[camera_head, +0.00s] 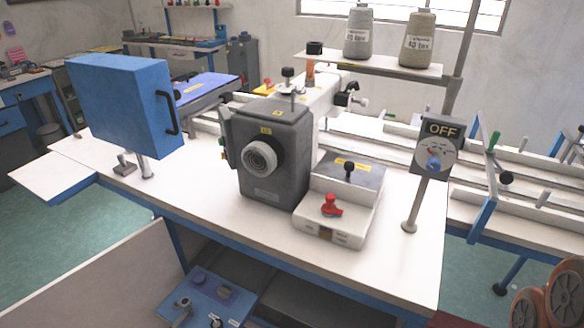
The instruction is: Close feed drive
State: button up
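No part carries a readable "feed drive" label, so I cannot tell for certain which one it is. A grey machine housing (287,152) with a round ribbed knob (260,158) on its front stands mid-table. A blue box (120,103) with a black handle (168,113) stands on a post at the left. A dial panel (435,149) reading "OFF" stands on a pole at the right. My gripper is not in view.
The white tabletop (400,262) is bare at the front right. Two thread cones (358,32) (418,40) stand on a raised shelf (372,63) behind. Rails (470,165) extend at the right. A blue unit (205,296) sits low under the table. Orange wheels (567,295) stand at the lower right.

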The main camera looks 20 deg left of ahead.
aim_at(201, 286)
jog(key=u, duration=2.25)
jog(key=k, duration=0.6)
jog(key=u, duration=0.5)
jog(key=i, duration=0.55)
jog(key=u, duration=0.65)
jog(key=i, duration=0.65)
jog(key=z, duration=0.05)
